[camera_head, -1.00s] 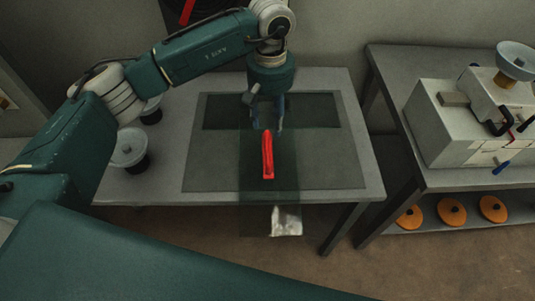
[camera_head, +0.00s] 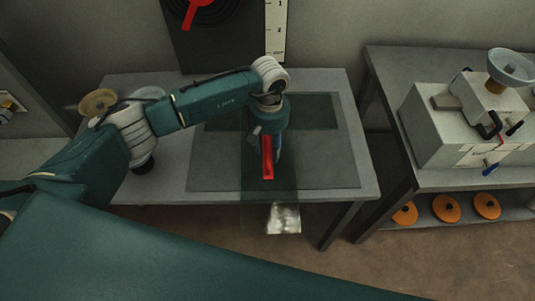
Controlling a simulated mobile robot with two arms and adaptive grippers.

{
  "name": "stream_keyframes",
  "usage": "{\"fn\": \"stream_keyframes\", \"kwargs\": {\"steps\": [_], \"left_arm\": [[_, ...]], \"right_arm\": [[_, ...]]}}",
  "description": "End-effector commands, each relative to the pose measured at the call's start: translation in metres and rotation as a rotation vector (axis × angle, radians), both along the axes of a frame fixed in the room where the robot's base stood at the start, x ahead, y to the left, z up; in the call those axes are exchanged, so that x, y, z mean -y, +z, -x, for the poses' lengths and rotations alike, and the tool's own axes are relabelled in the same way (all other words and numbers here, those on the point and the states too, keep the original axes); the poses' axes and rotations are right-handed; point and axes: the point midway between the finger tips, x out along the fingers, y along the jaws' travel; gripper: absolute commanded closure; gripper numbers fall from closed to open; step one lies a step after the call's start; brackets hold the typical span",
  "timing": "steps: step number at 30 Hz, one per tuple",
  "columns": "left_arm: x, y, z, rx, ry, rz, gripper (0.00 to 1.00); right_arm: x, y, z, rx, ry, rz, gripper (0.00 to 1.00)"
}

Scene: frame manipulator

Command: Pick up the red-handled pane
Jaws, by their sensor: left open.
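The red handle (camera_head: 267,160) lies lengthwise on a see-through greenish pane (camera_head: 254,205) on the table's dark mat. The pane's near end reaches past the table's front edge. My left gripper (camera_head: 267,147) points down at the far part of the red handle, with its fingers open on either side of it. I cannot tell whether the fingers touch the handle. The wrist hides the handle's far end. My right gripper is not in view.
The grey table (camera_head: 165,188) carries a dark mat (camera_head: 325,165) with another dark glassy pane (camera_head: 315,112) at its back. At right, a second table holds a white machine (camera_head: 440,135); orange discs (camera_head: 446,208) lie on its lower shelf. A whitish object (camera_head: 284,218) shows below the front edge.

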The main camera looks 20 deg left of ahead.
Motion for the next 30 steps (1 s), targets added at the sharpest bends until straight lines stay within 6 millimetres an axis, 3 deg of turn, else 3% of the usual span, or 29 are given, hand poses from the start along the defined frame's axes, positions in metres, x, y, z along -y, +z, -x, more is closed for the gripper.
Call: {"fn": "stream_keyframes", "kwargs": {"steps": [2, 8, 9, 23, 30], "left_arm": [[0.000, 0.000, 0.000, 0.000, 0.000, 0.000, 0.58], [0.000, 0.000, 0.000, 0.000, 0.000, 0.001, 0.98], [0.000, 0.001, 0.000, 0.000, 0.000, 0.001, 1.00], [0.001, 0.005, -0.002, 0.005, 0.000, 0.004, 1.00], [0.001, 0.021, -0.003, 0.008, 0.001, 0.004, 1.00]], "right_arm": [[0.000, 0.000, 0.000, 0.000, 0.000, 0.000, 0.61], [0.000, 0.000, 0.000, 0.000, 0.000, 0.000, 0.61], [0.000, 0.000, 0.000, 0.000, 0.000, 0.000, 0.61], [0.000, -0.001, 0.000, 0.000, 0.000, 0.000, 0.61], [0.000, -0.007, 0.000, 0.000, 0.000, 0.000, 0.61]]}}
